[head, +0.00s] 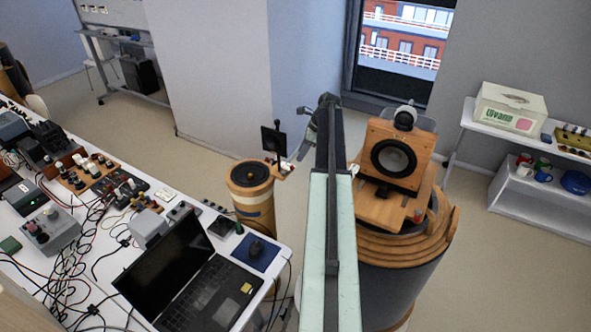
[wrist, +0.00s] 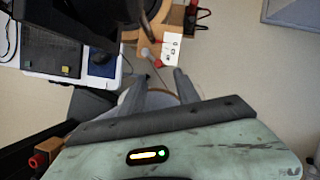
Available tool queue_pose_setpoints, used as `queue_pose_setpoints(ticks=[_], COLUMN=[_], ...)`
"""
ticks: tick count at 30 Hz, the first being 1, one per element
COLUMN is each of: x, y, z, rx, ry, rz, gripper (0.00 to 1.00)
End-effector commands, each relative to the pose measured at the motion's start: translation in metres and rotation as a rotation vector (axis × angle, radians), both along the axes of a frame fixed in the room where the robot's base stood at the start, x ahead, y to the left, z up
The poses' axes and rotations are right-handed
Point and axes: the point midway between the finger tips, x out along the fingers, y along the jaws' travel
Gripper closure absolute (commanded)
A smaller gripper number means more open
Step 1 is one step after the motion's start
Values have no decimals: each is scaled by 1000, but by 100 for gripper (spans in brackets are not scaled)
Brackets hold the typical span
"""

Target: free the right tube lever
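I cannot make out for certain which part is the right tube lever. In the wrist view a white plate with dark marks (wrist: 172,48) sits on a wooden edge, with a small red knob (wrist: 158,63) near its lower left. In the head view a small white piece (head: 288,167) shows beside the smaller wooden drum stand (head: 250,180). My gripper (wrist: 159,82) is open, its two grey fingers apart with nothing seen between them. The fingers point toward the white plate and appear short of it. In the head view my arm hides part of the gripper.
A wooden speaker (head: 394,157) stands on a large round stand right of my arm. A cluttered table with a laptop (head: 185,270) is at the left. A shelf (head: 540,195) is at the right. Pale floor is clear behind the small stand.

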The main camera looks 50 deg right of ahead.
Motion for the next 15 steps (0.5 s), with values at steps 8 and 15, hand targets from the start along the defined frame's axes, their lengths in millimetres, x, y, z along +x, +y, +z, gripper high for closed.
queue_pose_setpoints(ticks=[8, 15], x=[14, 28], y=[13, 23], z=[-30, -69], rx=[-3, -4], ry=[1, 1], rz=[14, 18], gripper=[62, 62])
